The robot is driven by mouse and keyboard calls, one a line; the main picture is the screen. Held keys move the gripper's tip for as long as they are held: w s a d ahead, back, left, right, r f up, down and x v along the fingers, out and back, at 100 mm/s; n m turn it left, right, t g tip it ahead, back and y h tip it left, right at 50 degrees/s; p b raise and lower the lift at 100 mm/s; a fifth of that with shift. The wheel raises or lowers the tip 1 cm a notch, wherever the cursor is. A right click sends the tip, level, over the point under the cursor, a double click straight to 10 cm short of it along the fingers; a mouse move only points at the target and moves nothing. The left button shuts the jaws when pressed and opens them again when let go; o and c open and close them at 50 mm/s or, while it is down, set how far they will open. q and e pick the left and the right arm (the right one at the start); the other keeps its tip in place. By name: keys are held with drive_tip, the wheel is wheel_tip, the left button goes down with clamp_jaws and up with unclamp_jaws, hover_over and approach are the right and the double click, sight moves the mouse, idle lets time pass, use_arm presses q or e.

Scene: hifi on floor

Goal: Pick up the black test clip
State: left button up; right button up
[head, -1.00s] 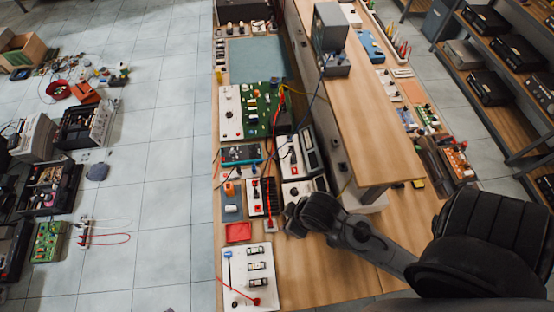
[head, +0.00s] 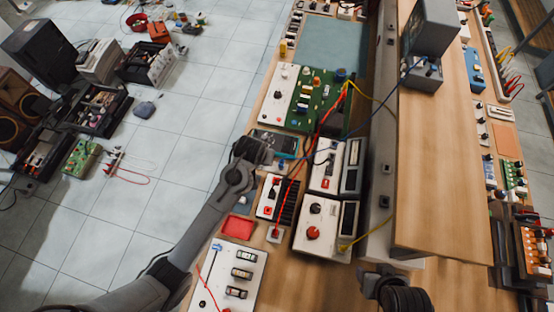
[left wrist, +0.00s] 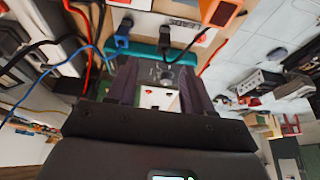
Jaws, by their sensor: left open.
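A black clip (left wrist: 165,33) with a black lead shows at the top of the left wrist view, beside a blue clip (left wrist: 123,36) and by the teal edge of a meter. I cannot make out the black clip in the head view, where my left arm covers part of that area. My left gripper (head: 262,150) is over the bench at the teal meter (head: 284,143). In the left wrist view its dark fingers are apart, with nothing clearly held between them. My right gripper (head: 370,277) is low over the bench's front; its fingers are not clear.
A green circuit board (head: 318,98), white instrument boxes (head: 323,222) and red and yellow leads crowd the bench beyond my left gripper. A raised wooden shelf (head: 435,180) stands at the right. A red tray (head: 238,227) and white panel (head: 230,275) lie nearer.

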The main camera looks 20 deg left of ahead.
use_arm(q)
drive_tip(key=x, duration=0.3)
drive_tip(key=shift+f, duration=0.2)
drive_tip(key=shift+a+b+x, duration=0.15)
drive_tip(key=shift+b+x, duration=0.1)
drive_tip(key=shift+x, duration=1.2)
drive_tip(key=shift+a+b+x, duration=0.1)
drive_tip(key=shift+b+x, duration=0.1)
drive_tip(key=shift+x, duration=1.3)
drive_tip(key=c, duration=0.9)
